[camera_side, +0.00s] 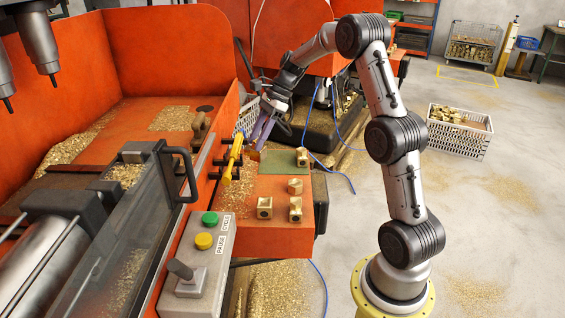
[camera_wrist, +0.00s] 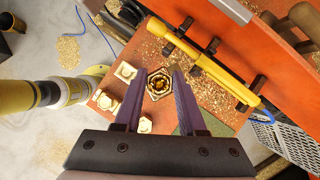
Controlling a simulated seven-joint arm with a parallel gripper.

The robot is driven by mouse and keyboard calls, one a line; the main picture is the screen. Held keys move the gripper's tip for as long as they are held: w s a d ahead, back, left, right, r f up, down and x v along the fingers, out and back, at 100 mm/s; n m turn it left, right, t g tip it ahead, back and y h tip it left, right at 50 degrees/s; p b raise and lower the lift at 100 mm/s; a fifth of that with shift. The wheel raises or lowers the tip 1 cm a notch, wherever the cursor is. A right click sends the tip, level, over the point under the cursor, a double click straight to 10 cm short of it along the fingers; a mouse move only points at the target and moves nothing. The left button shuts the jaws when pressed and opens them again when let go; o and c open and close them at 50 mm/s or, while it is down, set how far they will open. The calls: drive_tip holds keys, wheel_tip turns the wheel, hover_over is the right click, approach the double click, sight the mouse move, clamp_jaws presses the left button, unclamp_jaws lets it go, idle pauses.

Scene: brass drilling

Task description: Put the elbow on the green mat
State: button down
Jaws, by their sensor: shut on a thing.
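My gripper (camera_side: 256,148), with long purple fingers, is shut on a brass elbow, which shows between the fingertips in the wrist view (camera_wrist: 159,84). The elbow's hexagonal open end faces the wrist camera. In the side view the elbow is mostly hidden at the fingertips, close to the left of the green mat. The green mat (camera_side: 277,168) lies on the orange shelf; a strip of it shows beside the right finger in the wrist view (camera_wrist: 214,126). One brass fitting (camera_side: 301,158) stands at the mat's right edge.
More brass fittings (camera_side: 295,187) (camera_side: 265,208) (camera_side: 295,210) stand on the orange shelf (camera_side: 285,238), nearer the side camera. A yellow tool (camera_side: 232,160) hangs on black pegs left of the gripper. Brass chips litter the shelf. A grey button box (camera_side: 205,250) stands in front.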

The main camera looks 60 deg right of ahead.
drive_tip(key=s+d+m+t+h, duration=0.3)
drive_tip(key=s+d+m+h, duration=0.2)
drive_tip(key=d+m, duration=0.5)
drive_tip(key=s+m, duration=0.1)
drive_tip(key=m, duration=0.2)
drive_tip(key=shift+s+f+h, duration=0.15)
drive_tip(key=shift+f+h, duration=0.1)
drive_tip(key=shift+h, duration=0.15)
drive_tip(key=shift+d, duration=0.15)
drive_tip(key=shift+w+d+f, duration=1.4)
drive_tip(key=shift+w+f, duration=0.45)
drive_tip(key=shift+f, duration=0.3)
drive_tip(key=shift+w+d+f, duration=1.45)
drive_tip(key=shift+w+f, duration=0.4)
drive_tip(key=shift+f, duration=0.35)
drive_tip(key=shift+w+d+f, duration=1.4)
drive_tip(key=shift+w+f, duration=0.45)
drive_tip(key=shift+f, duration=0.3)
drive_tip(key=shift+f, duration=0.15)
